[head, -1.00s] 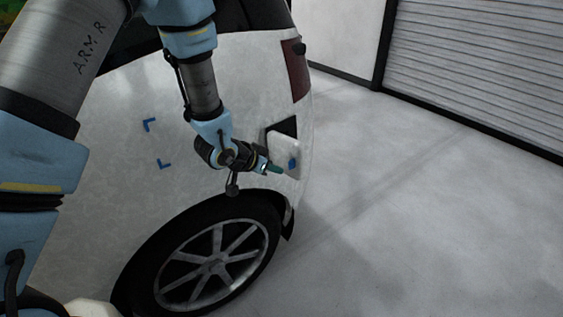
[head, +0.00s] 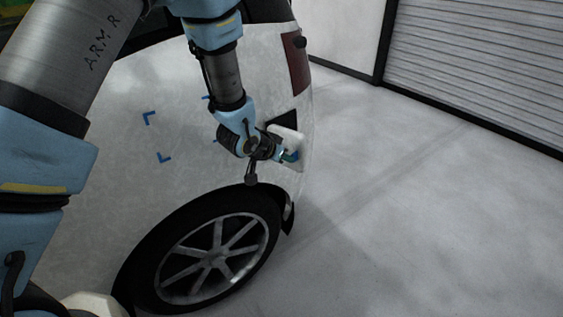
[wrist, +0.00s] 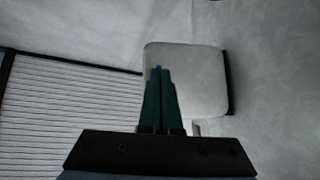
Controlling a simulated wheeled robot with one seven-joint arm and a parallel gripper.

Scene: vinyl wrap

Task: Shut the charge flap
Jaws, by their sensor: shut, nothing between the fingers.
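The charge flap (head: 290,139) is a white, round-cornered panel on the car's rear side, standing open at an angle from the body. Part of the dark opening (head: 285,119) behind it shows above it in the head view. In the wrist view the flap (wrist: 203,72) fills the middle, with a dark gap along its right edge. My gripper (head: 291,156) is in front of the flap's outer face, fingers shut and empty. In the wrist view its green fingertips (wrist: 159,72) overlap the flap; I cannot tell whether they touch it.
The white car body (head: 110,130) with blue corner marks lies left of the flap. The rear wheel (head: 215,262) is below and the red tail light (head: 298,65) above. The floor (head: 430,200) to the right is clear, up to a shutter door (head: 480,60).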

